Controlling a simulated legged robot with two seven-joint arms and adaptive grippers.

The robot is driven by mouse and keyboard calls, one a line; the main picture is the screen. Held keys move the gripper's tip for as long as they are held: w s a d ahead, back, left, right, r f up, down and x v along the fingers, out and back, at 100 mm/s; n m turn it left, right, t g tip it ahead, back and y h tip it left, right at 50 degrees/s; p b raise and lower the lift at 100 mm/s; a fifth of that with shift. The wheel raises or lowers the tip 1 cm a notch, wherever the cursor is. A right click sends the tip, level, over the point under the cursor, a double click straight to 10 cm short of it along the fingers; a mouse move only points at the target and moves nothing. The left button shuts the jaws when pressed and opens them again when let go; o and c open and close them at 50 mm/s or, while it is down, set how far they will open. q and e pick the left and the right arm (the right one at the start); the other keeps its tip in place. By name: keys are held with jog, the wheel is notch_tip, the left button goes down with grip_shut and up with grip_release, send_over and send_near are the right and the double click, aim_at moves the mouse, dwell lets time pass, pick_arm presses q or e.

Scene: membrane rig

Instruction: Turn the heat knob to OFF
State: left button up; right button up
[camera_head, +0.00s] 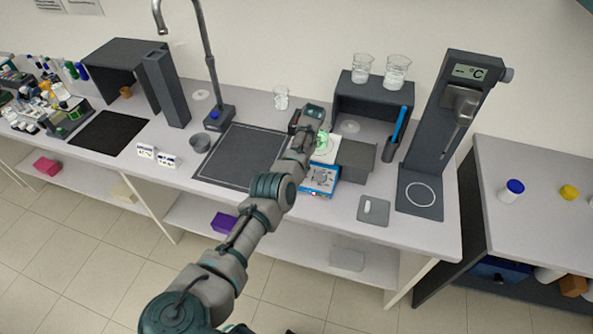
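A small blue hotplate (329,172) with a white top stands on the bench right of centre. Its blue front has a round knob that is too small for me to read its setting. A green glow or green content shows on the white top, partly covered by my arm. My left arm reaches up from the lower left. My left gripper (305,120) is above and behind the hotplate, near its back left side, apart from the front knob as far as I can see. Its fingers are too small and hidden to tell open from shut. My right gripper is not in view.
A small grey pad (373,210) with a white piece lies at the front. A tall temperature stand (440,120) rises at right. Beakers (397,72) sit on a dark shelf.

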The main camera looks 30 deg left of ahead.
pick_arm(q)
jog(key=o, duration=1.1)
jog(key=shift+f, duration=0.15)
jog(key=shift+o, duration=0.2)
jog(key=shift+r, duration=0.2)
jog(key=shift+w+r, duration=0.15)
jog(key=shift+r, duration=4.65)
jog(key=shift+f, duration=0.1)
